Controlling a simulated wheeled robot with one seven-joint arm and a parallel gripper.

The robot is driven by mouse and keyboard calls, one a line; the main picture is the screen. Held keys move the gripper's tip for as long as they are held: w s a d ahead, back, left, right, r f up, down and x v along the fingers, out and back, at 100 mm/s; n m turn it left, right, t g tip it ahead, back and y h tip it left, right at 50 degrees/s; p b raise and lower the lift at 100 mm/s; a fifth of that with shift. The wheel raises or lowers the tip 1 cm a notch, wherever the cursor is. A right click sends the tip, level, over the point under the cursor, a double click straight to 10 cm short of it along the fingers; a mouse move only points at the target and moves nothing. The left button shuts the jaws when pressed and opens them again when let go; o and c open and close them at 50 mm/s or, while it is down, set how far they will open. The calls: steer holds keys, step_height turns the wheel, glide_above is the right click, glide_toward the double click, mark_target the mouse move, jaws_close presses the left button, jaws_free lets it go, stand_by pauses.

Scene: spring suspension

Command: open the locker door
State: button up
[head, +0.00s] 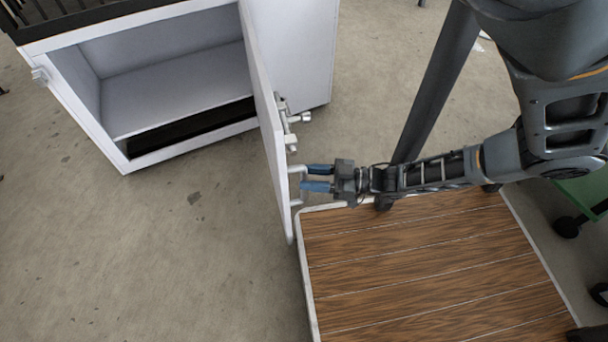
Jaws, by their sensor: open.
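The white locker (165,65) stands at the upper left with its front facing down the picture. Its door (262,110) is swung wide open, hinged on the right side, and shows nearly edge-on. A pale handle (297,170) and a metal latch (290,122) are on the door's right-hand face. My gripper (308,178) comes from the right, with blue fingers pointing left at the handle. The fingers are open and lie at the handle. I cannot tell whether they touch it. The locker's inside is visible and looks empty, with one shelf.
A wooden-topped platform (420,262) with a pale rim fills the lower right, close to the door's free end. A green wheeled item (583,192) is at the right edge. The concrete floor (130,260) is clear at the lower left.

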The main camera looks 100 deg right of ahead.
steer(key=v, duration=0.5)
steer(key=shift+s+a, duration=0.1)
steer(key=shift+s, duration=0.25)
steer(key=shift+a, duration=0.1)
